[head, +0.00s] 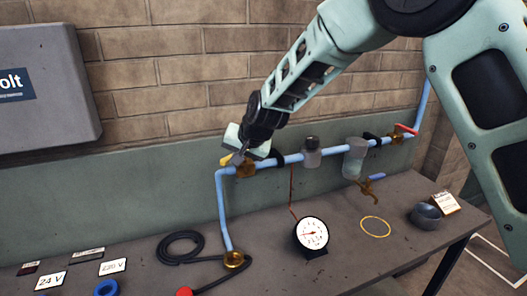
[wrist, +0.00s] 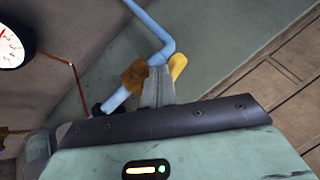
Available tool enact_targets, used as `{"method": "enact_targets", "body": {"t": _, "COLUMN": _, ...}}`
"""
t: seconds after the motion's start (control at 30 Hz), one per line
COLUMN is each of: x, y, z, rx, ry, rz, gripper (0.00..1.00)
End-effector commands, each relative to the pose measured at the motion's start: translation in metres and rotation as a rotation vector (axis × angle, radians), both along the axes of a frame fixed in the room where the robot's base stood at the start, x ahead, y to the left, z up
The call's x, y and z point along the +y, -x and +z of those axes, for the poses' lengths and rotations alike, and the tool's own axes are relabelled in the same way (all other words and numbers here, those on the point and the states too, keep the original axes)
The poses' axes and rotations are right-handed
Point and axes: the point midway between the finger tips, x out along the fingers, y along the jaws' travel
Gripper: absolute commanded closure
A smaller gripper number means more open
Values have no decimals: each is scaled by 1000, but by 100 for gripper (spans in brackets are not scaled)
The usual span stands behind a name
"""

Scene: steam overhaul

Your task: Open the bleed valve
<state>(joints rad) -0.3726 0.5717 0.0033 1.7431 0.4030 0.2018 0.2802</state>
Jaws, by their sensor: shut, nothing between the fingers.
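Three handled valves show on the light blue pipe (head: 290,159), and no label shows which is the bleed valve. A brass valve (head: 246,170) with a yellow handle (head: 226,160) is at the pipe's left end. A brass valve with a red handle (head: 406,129) is at the right. A brass tap with a blue handle (head: 376,177) hangs below the clear bowl. My gripper (head: 238,158) is shut and empty at the left valve. In the wrist view the fingers (wrist: 158,88) are between its brass body (wrist: 134,76) and yellow handle (wrist: 178,67); contact is unclear.
A pressure gauge (head: 312,234) stands on the bench (head: 290,275) below the pipe. A black hose (head: 180,247), voltage cards (head: 112,266), a yellow ring (head: 375,227) and a grey cup (head: 426,215) lie around it. A grey cabinet (head: 50,110) hangs at the left.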

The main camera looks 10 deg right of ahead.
Motion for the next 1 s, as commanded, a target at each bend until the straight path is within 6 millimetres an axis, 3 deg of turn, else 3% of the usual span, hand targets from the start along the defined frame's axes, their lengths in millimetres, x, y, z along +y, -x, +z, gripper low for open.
{"method": "enact_targets", "body": {"t": 0.4, "x": 27, "y": -16, "z": 0, "rx": 0, "ry": -1, "rz": 3, "gripper": 100}}
{"method": "enact_targets", "body": {"t": 1.0, "x": 39, "y": -33, "z": 1, "rx": -3, "ry": -2, "rz": 1, "gripper": 100}}
